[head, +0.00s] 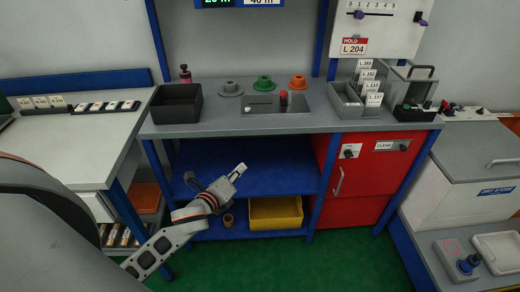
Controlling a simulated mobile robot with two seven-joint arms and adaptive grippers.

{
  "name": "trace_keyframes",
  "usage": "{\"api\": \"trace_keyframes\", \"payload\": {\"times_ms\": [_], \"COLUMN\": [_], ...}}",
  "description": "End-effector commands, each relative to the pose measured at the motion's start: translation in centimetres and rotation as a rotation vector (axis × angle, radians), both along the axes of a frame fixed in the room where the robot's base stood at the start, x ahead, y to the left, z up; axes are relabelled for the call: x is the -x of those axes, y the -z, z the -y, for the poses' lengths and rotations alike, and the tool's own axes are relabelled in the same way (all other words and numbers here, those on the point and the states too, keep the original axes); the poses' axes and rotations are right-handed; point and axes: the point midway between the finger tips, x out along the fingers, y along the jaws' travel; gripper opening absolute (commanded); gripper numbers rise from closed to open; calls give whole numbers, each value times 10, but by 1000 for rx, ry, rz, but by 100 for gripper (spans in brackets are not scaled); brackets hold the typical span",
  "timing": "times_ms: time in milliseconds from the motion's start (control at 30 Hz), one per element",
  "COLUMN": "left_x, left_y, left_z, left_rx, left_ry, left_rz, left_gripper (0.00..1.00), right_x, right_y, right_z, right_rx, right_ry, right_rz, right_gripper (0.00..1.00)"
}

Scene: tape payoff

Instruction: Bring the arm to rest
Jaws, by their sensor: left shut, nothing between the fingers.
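My left gripper (238,171) is at the centre of the head view, at the end of my left arm (175,232), which comes in from the lower left. Its fingers are shut with nothing visible between them and point up to the right. In the picture it appears in front of the blue shelf under the grey bench and touches nothing that I can make out. My right gripper is not in view.
The grey bench (225,122) carries a black bin (177,104), several round knobs and a grey card tray (345,108). Below are a blue shelf (280,160), a yellow bin (275,214) and a red cabinet (365,175). Green floor (300,262) is open in front.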

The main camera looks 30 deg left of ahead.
Motion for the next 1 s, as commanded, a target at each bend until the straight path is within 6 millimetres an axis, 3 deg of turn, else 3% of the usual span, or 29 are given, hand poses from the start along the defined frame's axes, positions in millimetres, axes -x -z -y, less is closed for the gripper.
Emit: {"api": "trace_keyframes", "payload": {"times_ms": [233, 367, 700, 900, 1000], "left_x": [5, 24, 131, 186, 202], "left_y": [6, 33, 129, 161, 168], "left_z": [4, 20, 100, 137, 149], "left_rx": [43, 241, 1226, 1691, 1828], "left_ry": [-4, -28, -302, -530, -610], "left_rz": [-10, -55, -275, -367, -389], "left_gripper": [0, 0, 0, 0, 0], "right_x": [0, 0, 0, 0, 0], "right_y": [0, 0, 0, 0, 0], "right_z": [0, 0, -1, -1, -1], "right_rx": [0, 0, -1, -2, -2], "right_ry": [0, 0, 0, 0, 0], "right_rz": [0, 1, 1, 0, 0], "right_gripper": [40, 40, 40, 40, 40]}}
